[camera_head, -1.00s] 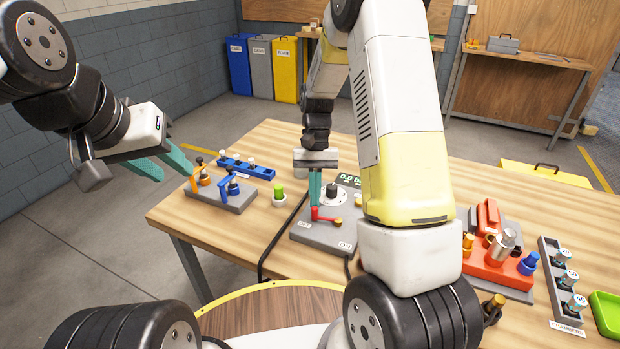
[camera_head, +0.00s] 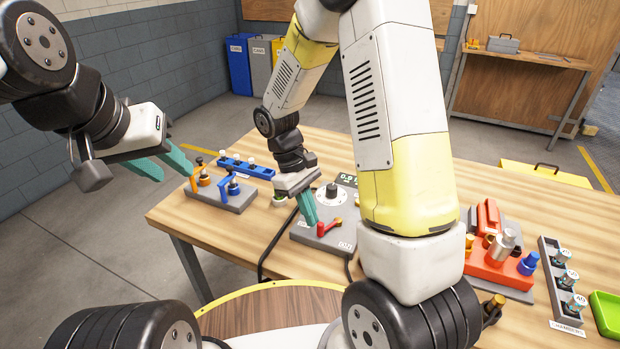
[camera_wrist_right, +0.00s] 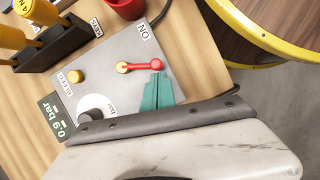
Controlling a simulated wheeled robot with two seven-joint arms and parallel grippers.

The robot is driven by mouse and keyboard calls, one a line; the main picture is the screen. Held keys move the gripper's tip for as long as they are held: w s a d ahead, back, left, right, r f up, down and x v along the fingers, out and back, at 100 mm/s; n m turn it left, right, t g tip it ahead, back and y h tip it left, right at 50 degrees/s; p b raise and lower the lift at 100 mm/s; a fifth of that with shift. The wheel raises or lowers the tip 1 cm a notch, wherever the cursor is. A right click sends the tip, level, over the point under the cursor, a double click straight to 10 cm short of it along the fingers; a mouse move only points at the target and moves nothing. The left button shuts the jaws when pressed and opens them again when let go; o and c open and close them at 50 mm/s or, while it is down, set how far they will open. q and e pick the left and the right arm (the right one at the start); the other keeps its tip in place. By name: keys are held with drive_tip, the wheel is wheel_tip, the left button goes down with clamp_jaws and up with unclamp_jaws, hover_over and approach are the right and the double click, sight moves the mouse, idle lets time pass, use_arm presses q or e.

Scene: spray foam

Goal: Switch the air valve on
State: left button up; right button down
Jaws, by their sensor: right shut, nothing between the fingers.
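The valve panel (camera_head: 350,208) is a grey plate on the table's middle front. Its red lever (camera_head: 328,228) lies near the front, with an orange pivot at one end and a red knob at the other. The wrist view shows the lever (camera_wrist_right: 145,65) and an ON label (camera_wrist_right: 143,30) near it. The display (camera_wrist_right: 62,125) reads 0.9 bar. My right gripper (camera_head: 311,219) is shut and empty, its teal fingertips (camera_wrist_right: 157,80) right beside the red knob; contact is unclear. My left gripper (camera_head: 184,173) is open and empty, above the table's left edge.
A grey block with blue and orange clamps (camera_head: 225,195) stands at left. A black and white knob (camera_head: 332,194) rises from the panel. A red fixture (camera_head: 500,265), a rack of chambers (camera_head: 562,285) and a green tray (camera_head: 606,312) stand at right.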

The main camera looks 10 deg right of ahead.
drive_tip(key=s+n, duration=0.1)
drive_tip(key=n, duration=0.1)
drive_tip(key=shift+s+d+n+t+h, duration=0.2)
drive_tip(key=shift+s+n+t+h, duration=0.15)
drive_tip(key=shift+n+t+h, duration=0.05)
drive_tip(key=shift+s+d+n+t, duration=0.2)
drive_tip(key=shift+s+n, duration=0.15)
drive_tip(key=shift+n, duration=0.25)
drive_tip(key=shift+s+d+n+t, duration=0.2)
drive_tip(key=shift+s+n, duration=0.15)
drive_tip(key=shift+n, duration=0.25)
drive_tip(key=shift+a, duration=0.1)
